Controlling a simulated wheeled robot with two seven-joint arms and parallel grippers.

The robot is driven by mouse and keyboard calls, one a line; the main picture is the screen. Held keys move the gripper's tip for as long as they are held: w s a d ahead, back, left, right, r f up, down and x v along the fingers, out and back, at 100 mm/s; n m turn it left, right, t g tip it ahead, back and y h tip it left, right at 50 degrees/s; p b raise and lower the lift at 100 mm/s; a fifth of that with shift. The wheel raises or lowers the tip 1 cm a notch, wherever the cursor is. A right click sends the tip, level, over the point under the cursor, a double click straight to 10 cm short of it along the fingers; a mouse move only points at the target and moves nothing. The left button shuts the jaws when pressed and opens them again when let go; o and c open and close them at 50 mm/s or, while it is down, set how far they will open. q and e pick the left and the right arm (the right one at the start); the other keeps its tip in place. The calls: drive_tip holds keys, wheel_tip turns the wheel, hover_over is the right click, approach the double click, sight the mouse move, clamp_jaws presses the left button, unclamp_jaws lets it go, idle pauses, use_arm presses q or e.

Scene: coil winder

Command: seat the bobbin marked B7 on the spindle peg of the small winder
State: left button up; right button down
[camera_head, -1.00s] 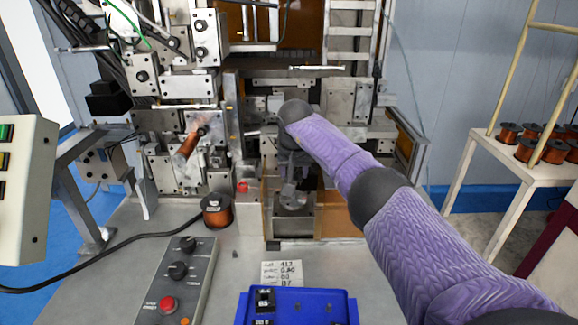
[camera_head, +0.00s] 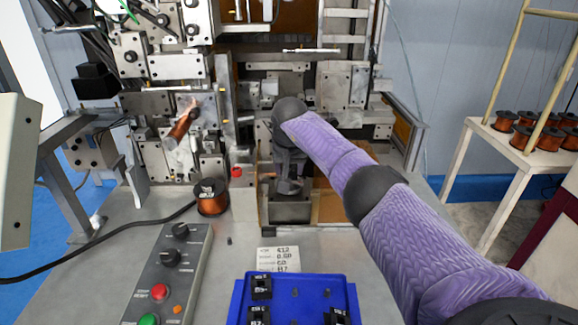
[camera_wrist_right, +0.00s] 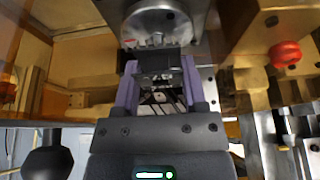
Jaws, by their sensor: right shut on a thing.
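My right gripper (camera_wrist_right: 160,75) is shut on a small black bobbin (camera_wrist_right: 160,60), held between its purple fingers in the right wrist view. No marking on it is readable. Just beyond it is the round silver face of the winder head (camera_wrist_right: 160,20); the bobbin hides the spindle peg, and I cannot tell whether they touch. In the head view the right gripper (camera_head: 288,186) points down at the small winder's metal block (camera_head: 291,212), and the bobbin is not clear there. My left gripper is not in view.
A blue tray (camera_head: 294,282) with several black bobbins sits in front, below a card (camera_head: 278,259) whose last line seems to read B7. A copper wire spool (camera_head: 211,198) and a control box (camera_head: 168,275) are at left. A red knob (camera_wrist_right: 285,54) is close by at right.

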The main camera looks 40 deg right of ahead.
drive_tip(key=shift+f, duration=0.35)
drive_tip(key=shift+f+b, duration=0.3)
drive_tip(key=shift+f, duration=0.05)
drive_tip(key=shift+f, duration=0.15)
drive_tip(key=shift+c, duration=2.1)
unclamp_jaws()
drive_tip(key=o, duration=0.4)
drive_tip(key=shift+c, duration=0.2)
drive_tip(key=p+v, duration=0.2)
drive_tip(key=v, duration=0.8)
drive_tip(key=shift+w, duration=0.1)
